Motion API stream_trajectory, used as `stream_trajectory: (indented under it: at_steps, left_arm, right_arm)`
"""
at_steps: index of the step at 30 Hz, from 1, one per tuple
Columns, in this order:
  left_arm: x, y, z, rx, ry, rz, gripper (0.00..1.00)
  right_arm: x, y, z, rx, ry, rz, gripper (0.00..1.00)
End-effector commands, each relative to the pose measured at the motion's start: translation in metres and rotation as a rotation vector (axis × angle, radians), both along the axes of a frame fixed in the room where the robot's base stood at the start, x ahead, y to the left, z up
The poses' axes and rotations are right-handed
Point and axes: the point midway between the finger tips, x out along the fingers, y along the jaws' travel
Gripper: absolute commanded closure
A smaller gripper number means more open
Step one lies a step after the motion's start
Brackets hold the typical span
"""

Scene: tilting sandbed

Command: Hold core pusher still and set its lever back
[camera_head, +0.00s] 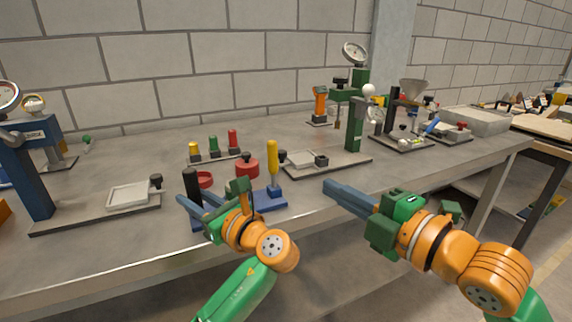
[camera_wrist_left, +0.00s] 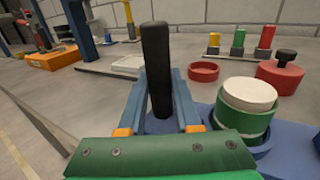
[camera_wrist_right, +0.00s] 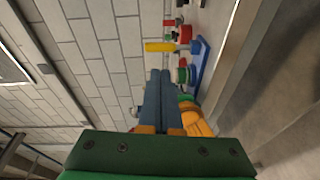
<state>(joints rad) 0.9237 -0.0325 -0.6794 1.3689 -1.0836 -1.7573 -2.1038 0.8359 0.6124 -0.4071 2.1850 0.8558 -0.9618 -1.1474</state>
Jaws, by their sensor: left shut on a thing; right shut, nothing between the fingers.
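The core pusher has a blue base (camera_head: 268,201), a black upright post (camera_head: 190,182) at its left end and a yellow lever (camera_head: 272,158) at its right end. The lever looks about upright. A green ring with a white core (camera_wrist_left: 246,108) sits on the base between them. My left gripper (camera_head: 192,201) is shut on the black post, with a finger on each side in the left wrist view. My right gripper (camera_head: 330,186) is shut and empty, to the right of the lever and apart from it. The yellow lever also shows in the right wrist view (camera_wrist_right: 160,46).
A red ring (camera_head: 204,179) and a red lid with a black knob (camera_head: 247,169) lie just behind the pusher. Yellow, green and red pieces (camera_head: 213,145) stand further back. A green press (camera_head: 356,125) stands behind right, a blue press (camera_head: 27,170) at left.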

Motion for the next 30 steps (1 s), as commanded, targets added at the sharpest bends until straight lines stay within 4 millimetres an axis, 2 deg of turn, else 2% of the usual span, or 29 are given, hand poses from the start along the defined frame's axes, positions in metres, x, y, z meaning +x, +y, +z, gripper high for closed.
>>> stream_trajectory:
  at_steps: [2,5,21,25,30]
  left_arm:
    - [0.0,0.0,0.0,0.001,-0.001,0.0,1.0]
    - [0.0,0.0,0.0,0.001,-0.001,0.0,1.0]
    - [0.0,0.0,0.0,0.001,-0.001,0.0,1.0]
    - [0.0,0.0,0.0,0.001,-0.001,0.0,1.0]
    - [0.0,0.0,0.0,0.001,-0.001,0.0,1.0]
  right_arm:
    - [-0.003,0.0,-0.001,-0.054,-0.047,0.007,1.0]
    - [0.004,0.006,-0.001,-0.068,-0.063,0.009,1.0]
    - [0.086,0.08,-0.007,-0.068,-0.058,0.01,1.0]
    - [0.097,0.088,-0.007,-0.068,-0.059,0.009,1.0]
    - [0.101,0.091,-0.008,-0.069,-0.06,0.008,1.0]
